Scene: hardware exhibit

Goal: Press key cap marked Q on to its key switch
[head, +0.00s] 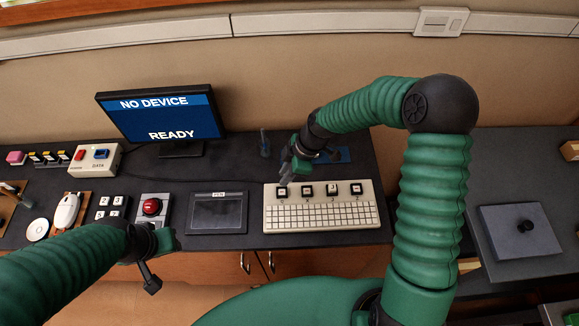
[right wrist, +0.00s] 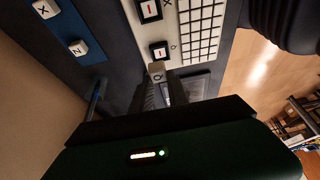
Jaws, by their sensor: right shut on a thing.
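The pale key cap marked Q (right wrist: 157,70) is between the fingertips of my right gripper (right wrist: 162,84), which is shut on it. In the right wrist view, a black key switch (right wrist: 159,50) with a red centre lies just beyond the cap, with a Q printed beside it on the panel. The cap appears apart from the switch; the exact height is unclear. In the head view my right gripper (head: 288,174) is over the left end of the cream keyboard (head: 269,224), near the leftmost switch (head: 282,191). My left gripper (head: 152,264) hangs in front of the desk edge; its jaw opening is unclear.
Key caps X (right wrist: 45,8) and Z (right wrist: 78,47) lie on a blue tray (right wrist: 68,22) behind the keyboard. A tablet (head: 217,212) and a red button (head: 152,207) sit to the left. The monitor (head: 160,115) reads NO DEVICE, READY.

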